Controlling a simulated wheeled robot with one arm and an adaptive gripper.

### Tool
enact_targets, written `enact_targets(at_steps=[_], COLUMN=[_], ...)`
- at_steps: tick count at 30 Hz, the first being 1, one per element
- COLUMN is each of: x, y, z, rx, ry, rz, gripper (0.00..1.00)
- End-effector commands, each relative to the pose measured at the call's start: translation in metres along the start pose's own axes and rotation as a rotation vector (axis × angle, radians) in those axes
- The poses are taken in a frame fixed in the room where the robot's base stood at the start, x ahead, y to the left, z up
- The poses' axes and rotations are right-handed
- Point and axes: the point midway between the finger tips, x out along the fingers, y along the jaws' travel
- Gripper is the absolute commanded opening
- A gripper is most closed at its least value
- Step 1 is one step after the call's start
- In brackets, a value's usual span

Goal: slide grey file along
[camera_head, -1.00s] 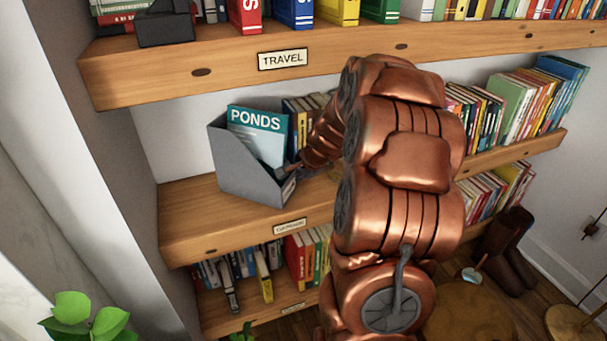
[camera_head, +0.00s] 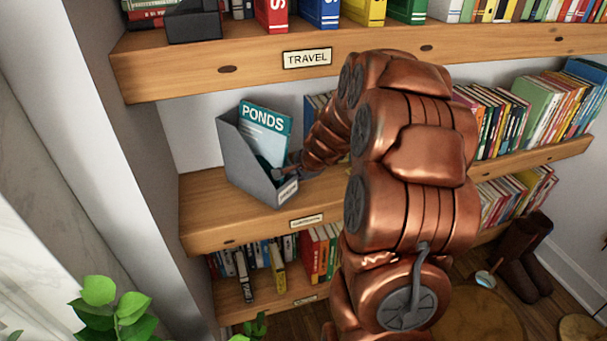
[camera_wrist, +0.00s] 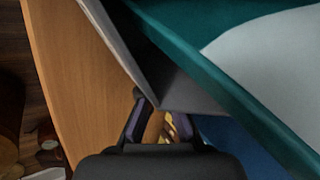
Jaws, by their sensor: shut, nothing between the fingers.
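The grey file (camera_head: 240,165) stands upright on the middle shelf, near its left end. A teal and white book marked PONDS (camera_head: 264,130) stands in it. My gripper (camera_head: 280,172) is shut and empty, at the right side of the file near its low front. In the wrist view, my gripper (camera_wrist: 162,118) is right by an edge of the grey file (camera_wrist: 120,40), with the teal book (camera_wrist: 220,80) close on the right. I cannot tell exactly where the fingertips touch the file.
The middle shelf (camera_head: 205,205) has bare wood left of the file. The TRAVEL shelf (camera_head: 200,65) overhangs above. Books (camera_head: 490,120) stand on the right, partly behind my arm. More books (camera_head: 320,250) fill the shelf below. A plant (camera_head: 115,310) is at the lower left.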

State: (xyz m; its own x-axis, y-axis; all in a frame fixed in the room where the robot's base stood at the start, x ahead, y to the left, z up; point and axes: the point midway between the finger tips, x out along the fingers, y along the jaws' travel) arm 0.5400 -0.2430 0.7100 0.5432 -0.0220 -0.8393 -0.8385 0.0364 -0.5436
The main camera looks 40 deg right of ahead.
Motion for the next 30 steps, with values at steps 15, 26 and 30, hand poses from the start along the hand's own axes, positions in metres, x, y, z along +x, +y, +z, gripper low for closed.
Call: enact_targets(at_steps=[15, 26, 30], x=[0.004, 0.006, 0.006], y=[-0.008, -0.01, -0.01], z=[0.029, 0.039, 0.039], rx=[-0.002, 0.0, 0.0], ry=[0.0, 0.001, 0.001], rz=[0.0, -0.001, -0.001], gripper=[0.0, 0.0, 0.0])
